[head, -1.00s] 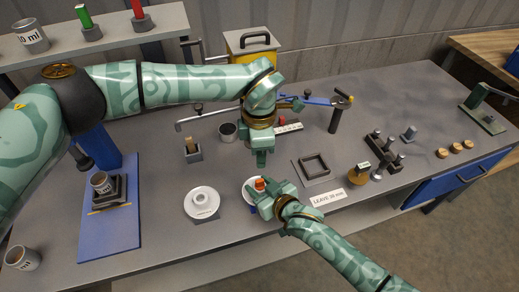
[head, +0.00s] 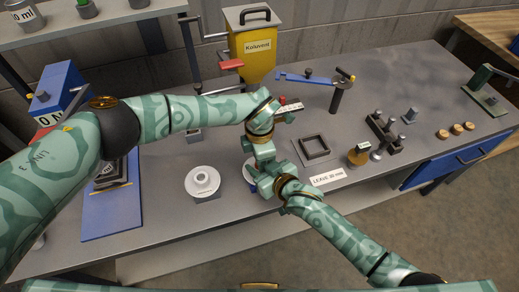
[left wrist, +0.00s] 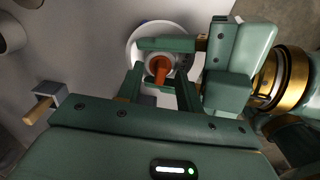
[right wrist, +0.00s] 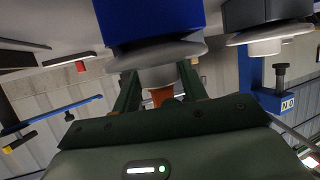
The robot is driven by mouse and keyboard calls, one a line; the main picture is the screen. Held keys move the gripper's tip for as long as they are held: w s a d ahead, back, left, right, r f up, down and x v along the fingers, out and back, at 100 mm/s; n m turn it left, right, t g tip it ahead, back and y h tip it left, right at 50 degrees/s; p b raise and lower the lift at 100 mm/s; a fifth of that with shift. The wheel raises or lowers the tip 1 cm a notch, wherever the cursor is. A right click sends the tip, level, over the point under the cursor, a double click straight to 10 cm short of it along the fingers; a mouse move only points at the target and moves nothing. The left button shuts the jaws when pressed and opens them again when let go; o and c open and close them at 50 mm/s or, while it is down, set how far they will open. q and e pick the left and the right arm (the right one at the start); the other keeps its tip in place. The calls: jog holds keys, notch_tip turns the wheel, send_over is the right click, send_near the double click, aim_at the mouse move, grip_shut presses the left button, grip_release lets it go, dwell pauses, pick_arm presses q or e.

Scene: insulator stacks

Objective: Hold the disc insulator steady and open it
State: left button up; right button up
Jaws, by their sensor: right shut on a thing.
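The disc insulator, a white disc (head: 248,171) with an orange piece on top, is mostly hidden behind my grippers in the head view. In the left wrist view its orange piece (left wrist: 160,68) stands up from the white disc. My right gripper (head: 265,188) is shut on the insulator's upper part from the front right. In the right wrist view the white neck (right wrist: 160,75) sits between its fingers. My left gripper (left wrist: 160,88) reaches down over the orange piece, its fingers apart on either side with gaps showing. The two grippers are very close together.
A second white disc insulator (head: 202,181) stands to the left on the bench. A yellow hopper (head: 253,55) stands behind.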

pick_arm(q)
grip_shut()
pick_arm(e)
jog(key=shift+d, duration=0.1)
pick_arm(q)
jog(key=shift+r, duration=0.2)
dwell(0.7)
jog(key=shift+r, duration=0.9)
jog(key=shift+r, duration=2)
jog(key=shift+d, duration=0.1)
pick_arm(e)
jog(key=o, duration=1.5)
jog(key=shift+c, duration=0.2)
